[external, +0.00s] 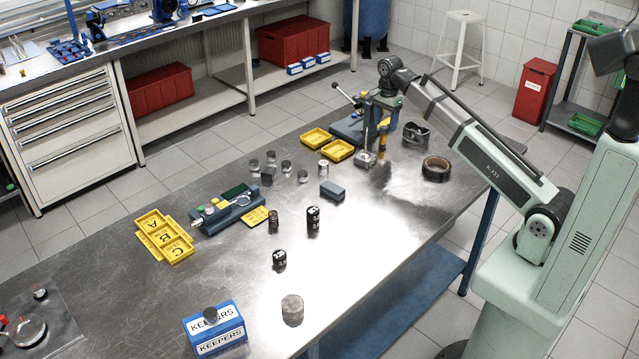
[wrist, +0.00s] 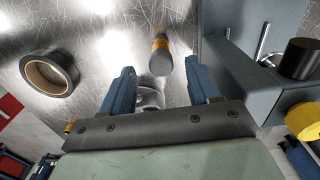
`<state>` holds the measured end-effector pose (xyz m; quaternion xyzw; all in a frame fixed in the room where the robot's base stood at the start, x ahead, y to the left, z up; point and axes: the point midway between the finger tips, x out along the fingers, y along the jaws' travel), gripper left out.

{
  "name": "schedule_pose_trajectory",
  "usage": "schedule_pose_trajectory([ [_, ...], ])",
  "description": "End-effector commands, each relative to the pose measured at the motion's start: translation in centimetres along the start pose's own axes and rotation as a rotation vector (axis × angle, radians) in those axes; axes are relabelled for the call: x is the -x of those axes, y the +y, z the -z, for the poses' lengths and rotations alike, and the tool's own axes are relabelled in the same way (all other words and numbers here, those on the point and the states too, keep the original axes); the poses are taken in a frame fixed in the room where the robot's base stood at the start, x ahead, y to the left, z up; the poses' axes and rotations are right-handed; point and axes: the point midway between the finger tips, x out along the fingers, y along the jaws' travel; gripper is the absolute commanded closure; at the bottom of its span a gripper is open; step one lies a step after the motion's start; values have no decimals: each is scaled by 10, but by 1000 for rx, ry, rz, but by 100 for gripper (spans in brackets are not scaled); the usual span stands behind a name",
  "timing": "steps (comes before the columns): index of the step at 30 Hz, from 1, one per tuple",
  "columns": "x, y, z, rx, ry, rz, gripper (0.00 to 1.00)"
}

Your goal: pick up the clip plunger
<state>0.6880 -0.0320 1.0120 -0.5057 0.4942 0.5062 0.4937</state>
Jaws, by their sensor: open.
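A short upright cylinder with a yellow-orange band and a grey end, which I take to be the clip plunger (external: 382,149), stands on the metal bench. In the wrist view the plunger (wrist: 160,54) shows just beyond and between the blue fingertips. My gripper (external: 383,124) is above the plunger and points down. In the wrist view my gripper (wrist: 160,66) is open, with a finger on each side and nothing held. The fingers look apart from the plunger; the exact height gap cannot be told.
A blue-grey fixture (external: 347,130) with a lever stands close beside the plunger; it also shows in the wrist view (wrist: 235,72). A black tape roll (external: 437,169) and a grey metal part (external: 416,136) lie nearby. Yellow trays (external: 338,151) are to the left.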

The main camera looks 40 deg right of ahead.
Motion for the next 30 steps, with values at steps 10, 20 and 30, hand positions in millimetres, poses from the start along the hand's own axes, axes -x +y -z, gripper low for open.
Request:
schedule_pose_trajectory([
  [10, -16, 0, -1, 0, 0, 0, 39],
  [20, -52, -1, -2, 0, 0, 0, 39],
  [30, -56, -2, -2, 0, 0, 1, 44],
])
